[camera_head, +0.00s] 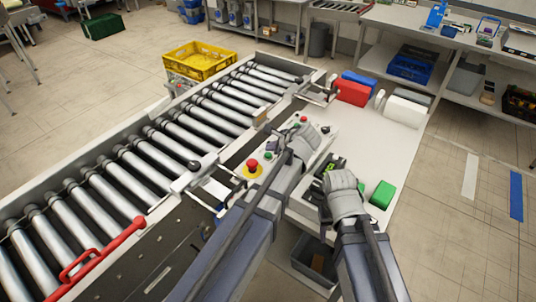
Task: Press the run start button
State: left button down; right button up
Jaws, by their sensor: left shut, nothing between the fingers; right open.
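A light control panel (238,181) stands beside the conveyor. It carries a large red mushroom button on a yellow base (252,166) and a small green button (268,155). More small buttons, one of them red (304,119), show at its far end. I cannot read any label, so I cannot tell which is the run start button. My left gripper (297,135) is over the panel, shut and empty, and its arm hides part of the panel. I cannot tell whether it touches a button. My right gripper (333,167) is open, to the right of the panel, its fingers partly hidden.
The roller conveyor (143,177) runs along the left, with a red handle (100,250) near its front. A yellow crate (199,61) stands beyond it.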

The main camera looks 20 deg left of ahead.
pick_arm(q)
jog(key=shift+f, duration=0.1)
pick_arm(e)
jog(key=shift+f, duration=0.1)
pick_arm(q)
jog(key=shift+f+b, duration=0.35)
jog(key=shift+b, duration=0.05)
pick_arm(e)
jog(key=shift+f, duration=0.35)
pick_arm(q)
jog(key=shift+f, duration=0.1)
pick_arm(e)
jog(key=shift+f, duration=0.1)
